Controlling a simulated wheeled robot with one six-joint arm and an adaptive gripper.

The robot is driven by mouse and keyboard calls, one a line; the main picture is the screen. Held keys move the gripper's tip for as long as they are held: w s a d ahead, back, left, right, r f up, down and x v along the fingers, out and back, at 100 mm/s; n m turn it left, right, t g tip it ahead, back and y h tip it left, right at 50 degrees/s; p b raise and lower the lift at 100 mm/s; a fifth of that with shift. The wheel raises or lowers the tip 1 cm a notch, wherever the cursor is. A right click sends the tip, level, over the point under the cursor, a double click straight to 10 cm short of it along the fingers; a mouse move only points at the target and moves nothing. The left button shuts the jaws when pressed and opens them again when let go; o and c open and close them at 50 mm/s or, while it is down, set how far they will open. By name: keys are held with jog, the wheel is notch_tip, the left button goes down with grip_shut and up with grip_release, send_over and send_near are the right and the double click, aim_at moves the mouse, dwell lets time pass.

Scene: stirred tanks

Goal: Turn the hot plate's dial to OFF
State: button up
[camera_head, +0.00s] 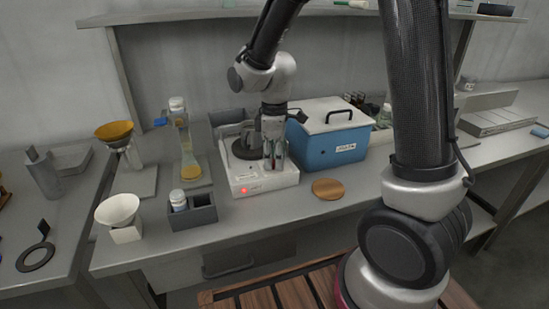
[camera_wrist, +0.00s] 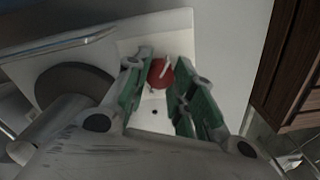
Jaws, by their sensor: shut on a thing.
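The hot plate (camera_head: 262,184) is a white box on the bench, with a red light glowing on its front. Its dark round heating plate (camera_wrist: 74,88) shows in the wrist view. The red dial (camera_wrist: 161,73) with a pale pointer line sits on the white top, between my fingertips. My gripper (camera_wrist: 162,75) points down at the hot plate, its green-padded fingers on either side of the dial and shut on it. In the head view my gripper (camera_head: 273,165) hides the dial. The OFF mark cannot be read.
A blue box with a white lid (camera_head: 328,135) stands close to the right of the hot plate. A cork disc (camera_head: 328,188) lies in front. A grey holder (camera_head: 193,212) with a small bottle and a flask (camera_head: 187,155) stand to the left.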

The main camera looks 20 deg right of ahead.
aim_at(274, 160)
jog(key=shift+n, duration=0.4)
jog(key=o, duration=1.1)
jog(key=shift+c, duration=0.2)
notch_tip(274, 160, up, 12)
